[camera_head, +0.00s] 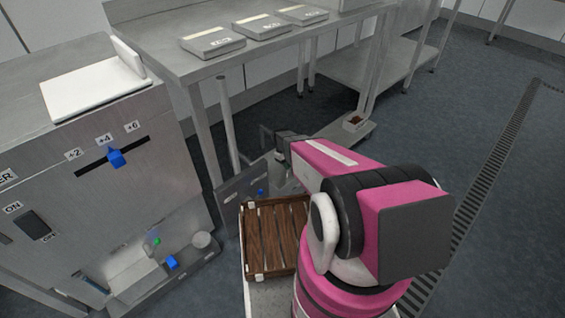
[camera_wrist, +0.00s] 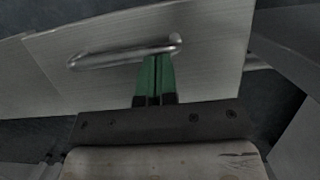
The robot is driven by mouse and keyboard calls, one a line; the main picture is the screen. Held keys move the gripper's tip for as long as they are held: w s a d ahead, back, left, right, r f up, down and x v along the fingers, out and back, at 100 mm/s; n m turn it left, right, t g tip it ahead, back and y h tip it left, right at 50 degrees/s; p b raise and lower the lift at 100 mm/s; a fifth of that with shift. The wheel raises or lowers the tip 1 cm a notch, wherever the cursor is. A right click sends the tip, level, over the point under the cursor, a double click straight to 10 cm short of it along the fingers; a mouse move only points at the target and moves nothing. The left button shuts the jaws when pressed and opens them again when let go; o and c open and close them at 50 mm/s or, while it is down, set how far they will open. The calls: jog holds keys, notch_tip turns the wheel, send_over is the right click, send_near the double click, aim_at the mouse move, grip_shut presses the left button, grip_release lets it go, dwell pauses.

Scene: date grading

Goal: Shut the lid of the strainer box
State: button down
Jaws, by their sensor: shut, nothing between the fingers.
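In the wrist view my gripper (camera_wrist: 156,62) is shut and empty, its green fingers together. Its tips are close to a bar handle (camera_wrist: 110,57) on a flat brushed-metal panel (camera_wrist: 215,50), which looks like the lid of the strainer box. I cannot tell whether the tips touch the handle. In the head view a tilted grey panel (camera_head: 240,194) stands behind the wooden crate, probably the same lid. My gripper's dark body (camera_head: 287,143) is above and to the right of it; its fingertips are hard to make out. The box itself is mostly hidden by my arm and the crate.
A slatted wooden crate (camera_head: 250,262) is beside my arm. A steel machine (camera_head: 130,165) with a blue slider (camera_head: 116,157) stands at the left. A steel table (camera_head: 165,62) with several grey scales is behind. Open floor with a drain grate (camera_head: 500,155) lies to the right.

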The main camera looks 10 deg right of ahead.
jog(key=shift+s, duration=0.1)
dwell(0.3)
jog(key=v, duration=1.1)
jog(key=s+d+r+m+t+y, duration=0.2)
jog(key=s+r+m, duration=0.4)
jog(key=s+r, duration=1.3)
jog(key=shift+d+m+t, duration=0.2)
jog(key=shift+m+t, duration=0.2)
jog(key=shift+r, duration=0.1)
